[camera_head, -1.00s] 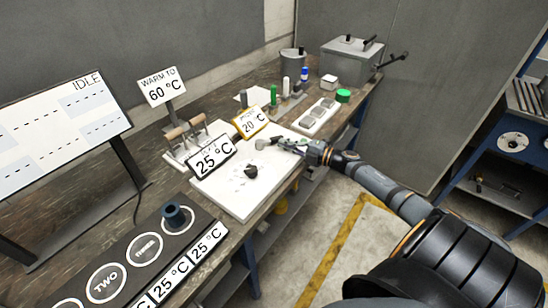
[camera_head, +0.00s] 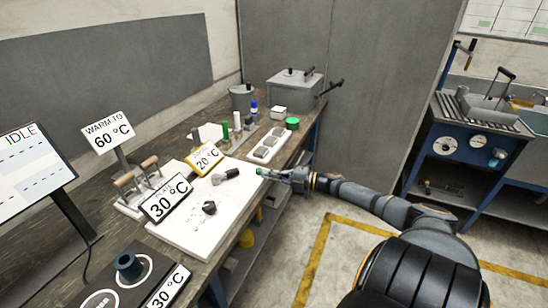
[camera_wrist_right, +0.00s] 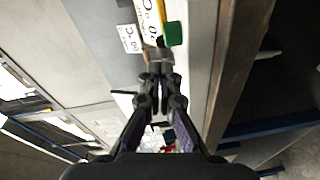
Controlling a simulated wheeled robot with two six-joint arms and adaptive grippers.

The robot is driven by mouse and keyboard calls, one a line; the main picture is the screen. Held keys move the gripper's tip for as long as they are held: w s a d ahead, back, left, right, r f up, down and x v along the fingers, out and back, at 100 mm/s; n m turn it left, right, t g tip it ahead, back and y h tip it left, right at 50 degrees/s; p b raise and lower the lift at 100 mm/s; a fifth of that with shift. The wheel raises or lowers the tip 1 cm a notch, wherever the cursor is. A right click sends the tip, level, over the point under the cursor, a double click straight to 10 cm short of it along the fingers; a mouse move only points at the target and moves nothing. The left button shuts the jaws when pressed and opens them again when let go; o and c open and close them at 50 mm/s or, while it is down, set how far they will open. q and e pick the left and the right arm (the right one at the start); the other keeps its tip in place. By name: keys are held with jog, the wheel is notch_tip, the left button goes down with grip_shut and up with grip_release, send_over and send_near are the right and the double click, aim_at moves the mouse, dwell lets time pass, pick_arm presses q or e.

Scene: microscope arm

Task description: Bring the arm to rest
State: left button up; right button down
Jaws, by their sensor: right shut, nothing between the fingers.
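My right arm comes in from the right in the head view. Its gripper (camera_head: 272,174) is shut at the right edge of the white plate (camera_head: 180,240), level with or just above it; I cannot tell if it touches. In the right wrist view the two fingers (camera_wrist_right: 160,68) meet with nothing visible held. A small green piece (camera_wrist_right: 173,34) shows just beyond the fingertips. A small grey piece with a dark end (camera_head: 228,174) lies on the plate, left of the gripper. A black knob-like piece (camera_head: 209,207) is nearer the front. My left gripper is not in view.
A "30 °C" sign (camera_head: 166,198) and a yellow-framed "20 °C" sign (camera_head: 205,159) stand by the plate. Behind are a white tray (camera_head: 252,157), several bottles and a grey box (camera_head: 295,88). Free floor lies right of the bench.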

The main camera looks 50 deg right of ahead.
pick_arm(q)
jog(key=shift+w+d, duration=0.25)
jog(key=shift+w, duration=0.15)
pick_arm(e)
jog(key=shift+s+d+r, duration=0.3)
jog(key=shift+s+d, duration=0.25)
jog(key=shift+s, duration=0.2)
